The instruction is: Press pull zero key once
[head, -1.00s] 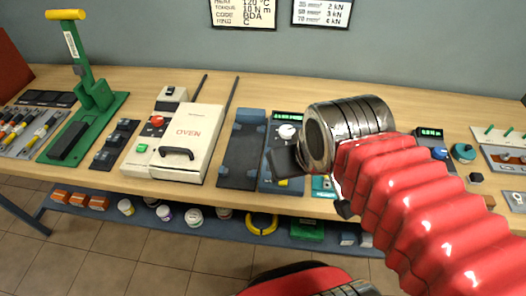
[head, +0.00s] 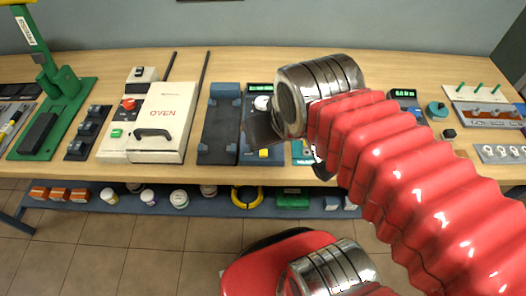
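A blue-grey device with a green display (head: 261,87) and a white knob (head: 262,103) stands mid-bench, partly behind my arm. A small yellow key (head: 264,153) shows low on it. A second device with a green display (head: 404,93) stands to the right, its lower part hidden by my red arm. I cannot read which key is the pull zero key.
The white oven (head: 167,104) with a black handle and a long blue-grey fixture (head: 220,130) stand left of the first device. A green press (head: 56,105) is farther left. A teal round knob (head: 437,109) and tool trays (head: 487,115) are at right. The bench's back strip is clear.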

